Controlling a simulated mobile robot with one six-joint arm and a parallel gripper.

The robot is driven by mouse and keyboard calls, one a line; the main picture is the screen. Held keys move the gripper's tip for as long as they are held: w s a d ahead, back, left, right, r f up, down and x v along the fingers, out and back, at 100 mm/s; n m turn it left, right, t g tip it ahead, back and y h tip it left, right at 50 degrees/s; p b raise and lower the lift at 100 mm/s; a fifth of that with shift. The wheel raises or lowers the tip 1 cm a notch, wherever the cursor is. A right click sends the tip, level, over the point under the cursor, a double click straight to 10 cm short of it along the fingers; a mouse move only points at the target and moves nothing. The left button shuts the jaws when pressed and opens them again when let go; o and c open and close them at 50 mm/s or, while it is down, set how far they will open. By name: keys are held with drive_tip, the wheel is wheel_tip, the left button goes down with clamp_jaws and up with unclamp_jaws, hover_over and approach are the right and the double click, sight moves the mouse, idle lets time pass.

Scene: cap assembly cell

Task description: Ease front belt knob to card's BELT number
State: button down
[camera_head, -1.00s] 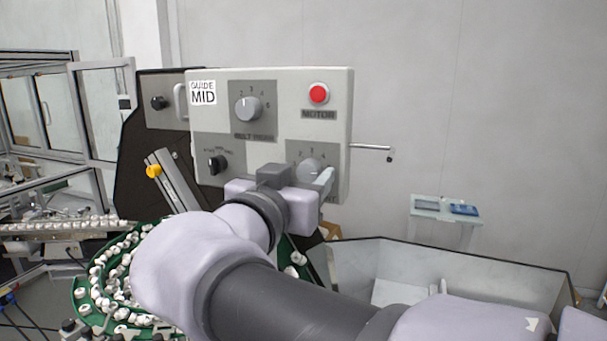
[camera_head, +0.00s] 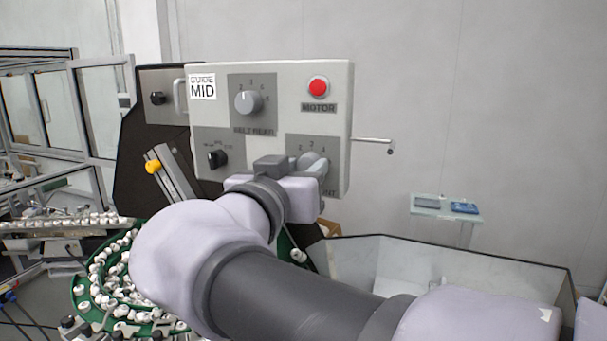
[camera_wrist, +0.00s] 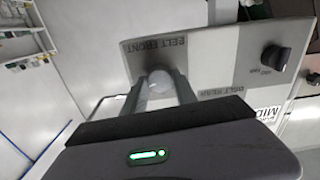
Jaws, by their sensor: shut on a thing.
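The front belt knob (camera_head: 313,165), a pale round dial on a grey plate with numbers, sits at the lower right of the control panel (camera_head: 277,85). In the wrist view the knob (camera_wrist: 158,82) lies between the two fingers under the BELT FRONT label. My gripper (camera_wrist: 159,90) is shut on it; in the head view my gripper (camera_head: 305,172) partly covers the knob and its plate. The knob's pointer is not readable. A white card (camera_head: 202,87) at the panel's upper left reads GUIDE MID; I see no BELT number on it.
The rear belt knob (camera_head: 248,103) is above, a black guide knob (camera_head: 217,159) is left, and the red motor button (camera_head: 318,87) is upper right. A thin rod (camera_head: 372,141) sticks out right of the panel. The green bowl of caps (camera_head: 85,285) is lower left.

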drive_tip(key=n+b, duration=0.3)
drive_tip(key=n, duration=0.7)
drive_tip(key=shift+n, duration=2.3)
drive_tip(key=c, duration=1)
unclamp_jaws()
drive_tip(key=shift+o, duration=0.2)
drive_tip(key=shift+s+a, duration=0.1)
